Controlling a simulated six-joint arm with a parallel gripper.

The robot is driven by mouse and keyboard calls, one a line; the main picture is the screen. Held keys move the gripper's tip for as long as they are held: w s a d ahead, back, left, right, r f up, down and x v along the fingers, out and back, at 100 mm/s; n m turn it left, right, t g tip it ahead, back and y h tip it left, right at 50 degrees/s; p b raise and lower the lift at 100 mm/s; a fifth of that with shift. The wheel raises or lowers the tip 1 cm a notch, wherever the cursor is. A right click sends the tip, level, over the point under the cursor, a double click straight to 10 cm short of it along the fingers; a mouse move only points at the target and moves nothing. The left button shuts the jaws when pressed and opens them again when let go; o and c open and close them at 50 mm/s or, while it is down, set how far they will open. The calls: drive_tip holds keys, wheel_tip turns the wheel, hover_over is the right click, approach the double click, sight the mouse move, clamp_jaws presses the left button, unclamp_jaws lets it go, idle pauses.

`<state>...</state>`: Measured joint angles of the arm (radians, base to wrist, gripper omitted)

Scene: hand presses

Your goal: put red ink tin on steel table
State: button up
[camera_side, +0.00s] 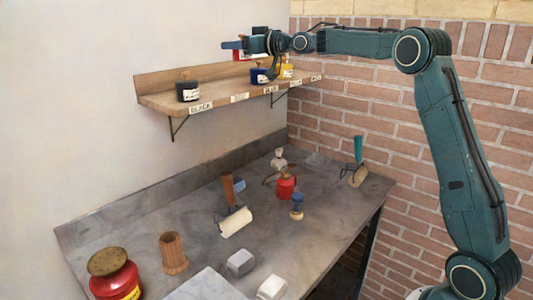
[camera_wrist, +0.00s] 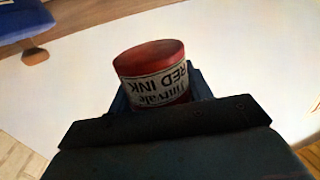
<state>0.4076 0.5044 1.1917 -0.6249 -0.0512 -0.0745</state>
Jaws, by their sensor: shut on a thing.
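The red ink tin (camera_wrist: 153,75) is between my gripper's jaws. In the wrist view its "RED INK" label reads upside down. In the side view only part of its red side (camera_side: 241,57) shows behind my gripper (camera_side: 236,46). My gripper is shut on the tin and holds it above the wooden shelf, high over the table. The steel table (camera_side: 130,226) stands below, grey, with bare patches between the things on it.
The wall shelf (camera_side: 215,97) holds a black tin (camera_side: 188,91), a blue tin (camera_side: 259,76) and a yellow tin (camera_side: 286,71). The table carries a large red can (camera_side: 115,278), a wooden cup (camera_side: 173,254), a roller (camera_side: 236,222), a red oil can (camera_side: 286,188) and grey blocks (camera_side: 241,263).

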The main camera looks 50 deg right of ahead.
drive_tip(key=w+a+r, duration=0.1)
drive_tip(key=a+r, duration=0.1)
drive_tip(key=r, duration=0.4)
drive_tip(key=w+a+r, duration=0.1)
drive_tip(key=a+r, duration=0.1)
drive_tip(key=r, duration=0.3)
drive_tip(key=shift+w+r, duration=0.35)
drive_tip(key=shift+w, duration=0.05)
drive_tip(key=shift+f, duration=0.2)
drive_tip(key=shift+f, duration=7.7)
drive_tip(key=shift+d+f, duration=0.1)
drive_tip(key=shift+f, duration=1.85)
drive_tip(key=shift+f, duration=0.15)
drive_tip(key=o, duration=1.2)
drive_tip(key=shift+f, duration=0.1)
drive_tip(key=shift+c, duration=0.2)
